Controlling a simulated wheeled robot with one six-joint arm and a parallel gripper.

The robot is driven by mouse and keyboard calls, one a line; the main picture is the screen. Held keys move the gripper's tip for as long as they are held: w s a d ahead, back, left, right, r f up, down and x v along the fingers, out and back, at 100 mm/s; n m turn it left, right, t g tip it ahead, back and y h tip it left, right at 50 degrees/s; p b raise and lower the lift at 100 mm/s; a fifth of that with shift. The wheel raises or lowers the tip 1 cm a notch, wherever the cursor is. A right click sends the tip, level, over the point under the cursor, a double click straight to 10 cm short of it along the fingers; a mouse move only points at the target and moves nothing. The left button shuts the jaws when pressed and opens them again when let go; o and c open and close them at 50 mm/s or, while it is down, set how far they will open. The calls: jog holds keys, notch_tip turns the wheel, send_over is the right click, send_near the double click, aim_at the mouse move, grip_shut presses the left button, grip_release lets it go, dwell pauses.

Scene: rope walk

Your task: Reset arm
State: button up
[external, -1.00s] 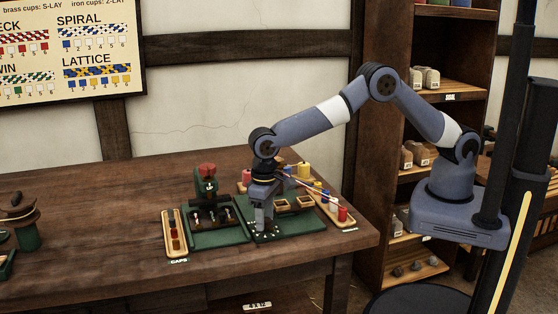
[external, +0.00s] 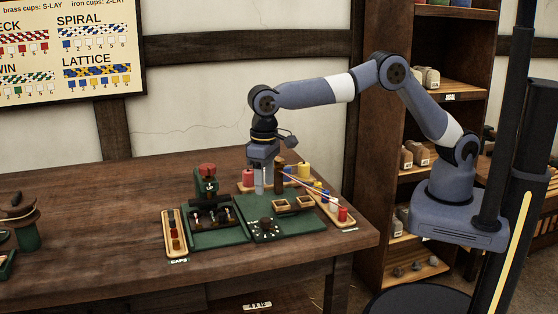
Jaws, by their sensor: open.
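My arm reaches in from its base at the right and bends down over the wooden table (external: 120,235). My gripper (external: 264,190) points down with open jaws. It hangs above the green board (external: 290,227), which carries a dark knob (external: 266,224) and small wooden-framed squares (external: 293,205). I see nothing between the jaws, though the fingers are small in this view.
A green device with a red top (external: 207,170) stands left of the gripper, beside the caps tray (external: 174,235). Coloured spools, one of them yellow (external: 304,171), and strands lie close behind and right. A shelf (external: 385,150) stands right of the table. The table's left middle is clear.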

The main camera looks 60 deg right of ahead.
aim_at(265, 220)
notch_tip(265, 220, down, 11)
jog(key=shift+p, duration=0.4)
jog(key=shift+r+n, duration=0.1)
jog(key=shift+n, duration=0.2)
dwell(0.4)
